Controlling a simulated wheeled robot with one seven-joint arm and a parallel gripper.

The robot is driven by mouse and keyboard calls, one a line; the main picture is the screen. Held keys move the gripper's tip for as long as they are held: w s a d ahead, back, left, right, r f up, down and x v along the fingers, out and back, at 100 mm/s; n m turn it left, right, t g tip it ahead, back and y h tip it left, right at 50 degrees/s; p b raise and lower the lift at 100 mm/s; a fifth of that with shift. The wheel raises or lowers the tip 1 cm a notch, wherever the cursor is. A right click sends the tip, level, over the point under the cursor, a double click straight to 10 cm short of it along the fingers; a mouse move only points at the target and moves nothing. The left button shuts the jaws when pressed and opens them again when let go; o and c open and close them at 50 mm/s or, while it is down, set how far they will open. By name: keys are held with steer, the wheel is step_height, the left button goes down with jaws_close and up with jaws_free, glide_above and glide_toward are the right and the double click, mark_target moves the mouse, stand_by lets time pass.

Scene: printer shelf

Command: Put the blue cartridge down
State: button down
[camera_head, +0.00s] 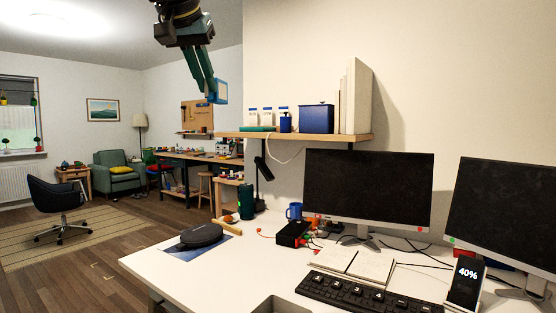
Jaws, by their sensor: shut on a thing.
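My gripper (208,84) hangs down from the top of the picture, left of the wall shelf. Its two long teal fingers are shut on the blue cartridge (222,91), a small blue block with a pale face. The cartridge is in the air, drawn just beyond the shelf's left end and a little higher than its board. The fingers hide part of it. No gap shows between fingers and cartridge. The wooden shelf (358,137) is fixed to the wall above the monitors.
On the shelf stand white containers with blue tops (267,117), a small blue bottle (285,123), a dark blue box (316,118) and tall pale books (357,95). Below, the white desk (232,274) carries a monitor (368,190), a keyboard (365,294) and a dark lamp (263,169).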

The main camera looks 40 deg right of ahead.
steer(key=w+d+f+m+g+b, duration=0.1)
steer(key=d+f, duration=0.2)
steer(key=f, duration=0.5)
steer(key=w+d+f+b, duration=0.1)
steer(key=d+f, duration=0.3)
steer(key=f, duration=0.4)
steer(key=s+d+f+m+g+b, duration=0.1)
steer(key=s+f+b, duration=0.1)
steer(key=f, duration=0.9)
steer(key=s+d+f+m+h+b, duration=0.1)
steer(key=s+d+f+b, duration=0.1)
steer(key=f, duration=1)
steer(key=s+d+f+m+g+b, duration=0.1)
steer(key=s+d+f+m+b, duration=0.1)
steer(key=f, duration=1)
steer(key=shift+s+f+g+h+b, duration=0.2)
steer(key=shift+s+g+h+b, duration=0.15)
steer(key=shift+s+b, duration=0.3)
steer(key=shift+f, duration=2.4)
steer(key=c, duration=0.9)
jaws_free()
steer(key=shift+r, duration=0.1)
steer(key=shift+c, duration=0.2)
steer(key=shift+a, duration=0.1)
